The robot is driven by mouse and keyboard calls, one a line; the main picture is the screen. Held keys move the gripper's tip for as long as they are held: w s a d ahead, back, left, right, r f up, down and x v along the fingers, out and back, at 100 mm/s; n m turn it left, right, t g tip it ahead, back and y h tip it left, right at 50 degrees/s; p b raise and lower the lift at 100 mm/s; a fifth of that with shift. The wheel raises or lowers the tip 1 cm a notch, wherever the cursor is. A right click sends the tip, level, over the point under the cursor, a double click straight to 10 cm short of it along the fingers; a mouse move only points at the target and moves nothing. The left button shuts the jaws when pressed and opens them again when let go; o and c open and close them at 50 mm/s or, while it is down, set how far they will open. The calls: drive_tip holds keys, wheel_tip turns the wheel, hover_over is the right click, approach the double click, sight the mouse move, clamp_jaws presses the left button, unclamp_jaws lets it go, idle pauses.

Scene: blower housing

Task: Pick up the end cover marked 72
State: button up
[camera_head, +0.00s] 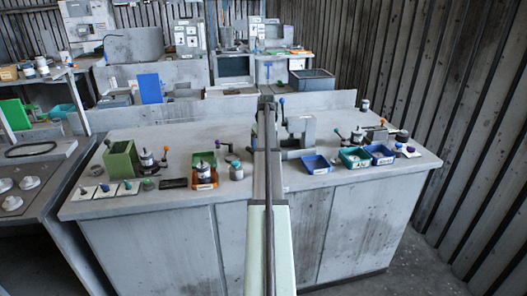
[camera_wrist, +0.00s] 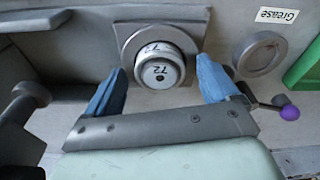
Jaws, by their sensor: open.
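My gripper (camera_wrist: 160,66) is open, with one blue fingertip on each side of the cover and a visible gap at both sides. In the head view my arm hides the gripper, and I cannot pick out the cover.
Right of the cover in the wrist view are a grey ring (camera_wrist: 262,54), a Grease label (camera_wrist: 279,15), a green bin (camera_wrist: 304,66) and a purple-knobbed lever (camera_wrist: 289,112). The head view shows a grey workbench (camera_head: 150,209) with blue bins (camera_head: 317,165) on the right.

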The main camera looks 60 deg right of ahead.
drive_tip(key=c, duration=1.2)
drive_tip(key=shift+o, duration=0.2)
